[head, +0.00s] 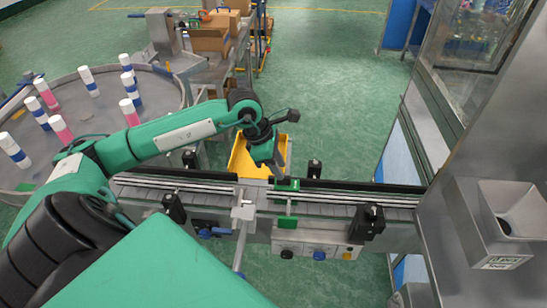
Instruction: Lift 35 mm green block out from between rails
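A small green block (288,184) shows at the conveyor rails (340,195), right of the metal fixture at mid-belt. A second green piece (288,222) sits on the front side of the rails just below it. My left gripper (277,172) is at the end of the green arm from the left, pointing down just behind and above the block. Its fingertips are small and partly hidden, so I cannot tell whether they are open or touch the block. My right gripper is out of view.
A yellow bin (240,158) stands behind the conveyor. A metal fixture (243,207) rises beside the block, and black brackets (370,222) line the rails. A round table (100,115) with several bottles is at left. A steel machine (470,170) closes off the right.

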